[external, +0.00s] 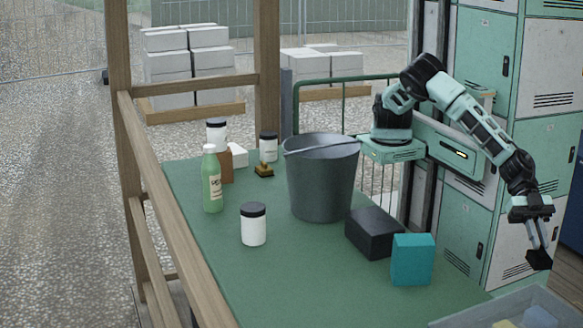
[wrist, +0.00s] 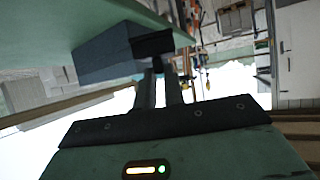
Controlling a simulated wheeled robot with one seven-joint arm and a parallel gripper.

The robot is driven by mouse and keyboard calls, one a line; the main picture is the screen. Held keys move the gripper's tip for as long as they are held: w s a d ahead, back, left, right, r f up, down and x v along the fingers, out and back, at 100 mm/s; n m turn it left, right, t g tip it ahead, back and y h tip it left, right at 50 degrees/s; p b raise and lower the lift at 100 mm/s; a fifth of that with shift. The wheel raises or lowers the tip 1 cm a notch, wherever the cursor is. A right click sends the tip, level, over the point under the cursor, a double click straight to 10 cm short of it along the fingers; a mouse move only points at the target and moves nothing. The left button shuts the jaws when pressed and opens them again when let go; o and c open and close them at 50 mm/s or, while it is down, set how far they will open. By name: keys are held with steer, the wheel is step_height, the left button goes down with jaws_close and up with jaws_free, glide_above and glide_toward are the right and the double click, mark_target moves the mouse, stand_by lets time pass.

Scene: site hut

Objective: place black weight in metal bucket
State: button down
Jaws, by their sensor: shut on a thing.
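My gripper (external: 540,245) is shut on the black weight (external: 539,260), a small dark block, at the far right of the external view. It hangs off the right side of the table, in front of the lockers. In the wrist view, my fingers (wrist: 160,75) reach to the black weight (wrist: 153,43) at their tips. The metal bucket (external: 320,185) is grey and stands upright on the green table, well to the left of my gripper. Its handle lies across the rim, and its inside is mostly hidden.
On the green table (external: 205,255), a black box (external: 374,233) and teal box (external: 412,260) stand right of the bucket. A white jar (external: 253,225), green bottle (external: 212,180) and brass object (external: 264,170) stand left. A grey bin (external: 500,312) is at lower right. Wooden posts edge the left.

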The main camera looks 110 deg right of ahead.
steer(key=s+r+n+g+b, duration=0.2)
steer(key=s+r, duration=0.2)
steer(key=s, duration=0.6)
steer(key=w+r+p, duration=0.5)
steer(key=r+p, duration=0.3)
steer(key=n+g+b, duration=0.2)
steer(key=g+b, duration=0.1)
glide_above(361, 296)
step_height(361, 296, down, 16)
steer(key=shift+y, duration=0.4)
steer(key=shift+a+f, duration=0.1)
steer(key=shift+f, duration=2.3)
